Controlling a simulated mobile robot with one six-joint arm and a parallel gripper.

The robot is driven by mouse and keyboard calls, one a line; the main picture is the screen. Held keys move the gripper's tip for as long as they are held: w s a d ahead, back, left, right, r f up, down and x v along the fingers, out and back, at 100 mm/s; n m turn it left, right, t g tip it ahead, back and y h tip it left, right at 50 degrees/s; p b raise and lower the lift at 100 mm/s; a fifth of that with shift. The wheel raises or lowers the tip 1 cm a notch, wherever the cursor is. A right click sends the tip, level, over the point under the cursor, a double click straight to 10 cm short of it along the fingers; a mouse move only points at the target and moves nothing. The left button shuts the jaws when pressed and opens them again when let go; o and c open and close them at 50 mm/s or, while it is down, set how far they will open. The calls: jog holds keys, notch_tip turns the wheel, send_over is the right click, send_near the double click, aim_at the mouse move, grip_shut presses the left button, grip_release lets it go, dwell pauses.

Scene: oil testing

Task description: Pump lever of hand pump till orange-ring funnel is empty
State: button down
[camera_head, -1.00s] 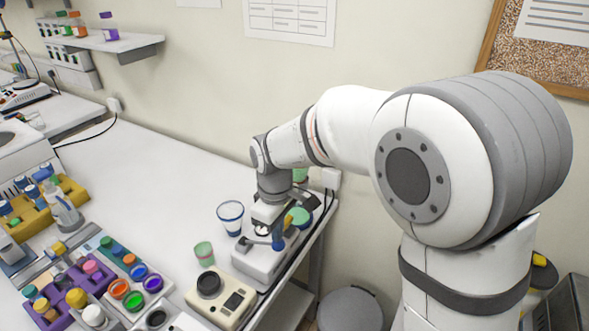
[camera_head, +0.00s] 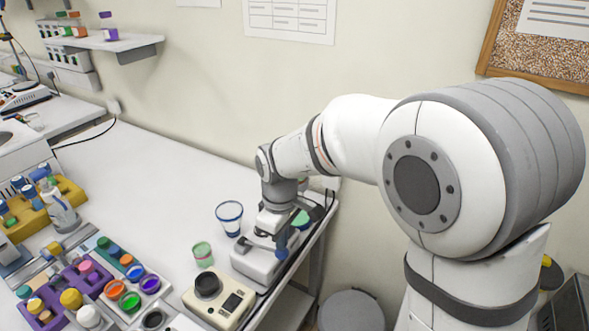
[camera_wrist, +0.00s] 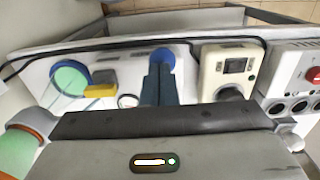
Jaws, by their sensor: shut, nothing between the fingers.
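The white hand pump (camera_head: 250,262) stands at the right end of the bench. Its base also shows in the wrist view (camera_wrist: 120,62). The lever's blue knob (camera_head: 282,246) is at the pump's right side, and it shows in the wrist view (camera_wrist: 163,58) too. My gripper (camera_head: 272,236) is shut and empty, its dark fingertips at the knob. I cannot tell if they touch it. The orange-ring funnel (camera_wrist: 22,140) is partly cut off at the wrist view's lower left, with green showing inside. In the head view my arm hides it.
A green-filled blue-ring vessel (camera_wrist: 70,78) is beside the pump's base. A beige device (camera_head: 218,300) is in front. Racks with coloured containers fill the front left; the bench's back middle is clear.

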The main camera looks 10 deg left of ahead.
jog(key=shift+s+d+f+b, duration=0.1)
jog(key=shift+d+f+b, duration=0.05)
jog(key=shift+f+b, duration=0.55)
jog(key=shift+f, duration=0.15)
jog(key=shift+d+f+b, duration=0.1)
jog(key=shift+f+b, duration=0.35)
jog(key=shift+f, duration=0.3)
jog(key=r+p, duration=0.2)
jog(key=a+r+p, duration=0.1)
jog(key=r+p, duration=0.1)
jog(key=r, duration=0.1)
jog(key=r+p, duration=0.2)
jog(key=r, duration=0.1)
jog(key=shift+w+a, duration=0.35)
jog(key=shift+a, duration=0.05)
jog(key=shift+f, duration=0.2)
dwell(1.2)
